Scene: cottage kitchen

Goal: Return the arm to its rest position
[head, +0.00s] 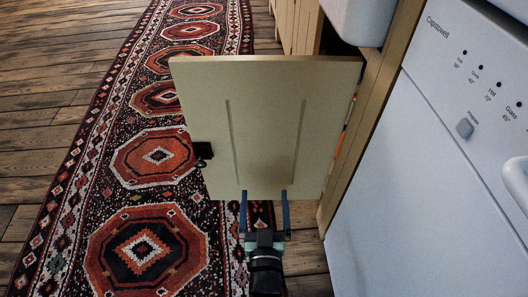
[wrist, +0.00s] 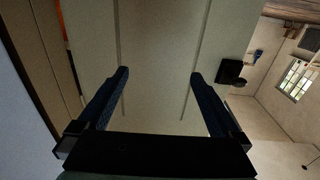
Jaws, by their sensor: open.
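My gripper (head: 264,200) is open, with its two blue fingers apart and nothing between them. It is at the lower edge of the open cabinet door (head: 268,110) in the head view. In the wrist view my gripper (wrist: 160,78) faces the flat panel of the cabinet door (wrist: 155,40). I cannot tell whether the fingertips touch the door. The door is beige with two vertical grooves and a dark knob (head: 203,152), which also shows in the wrist view (wrist: 232,73), right of the fingers.
The white appliance (head: 425,190) stands close on the right of my arm. A white sink (head: 357,18) is above the cabinet opening. A patterned red rug (head: 150,240) covers the wooden floor (head: 50,85) on the left, which is clear.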

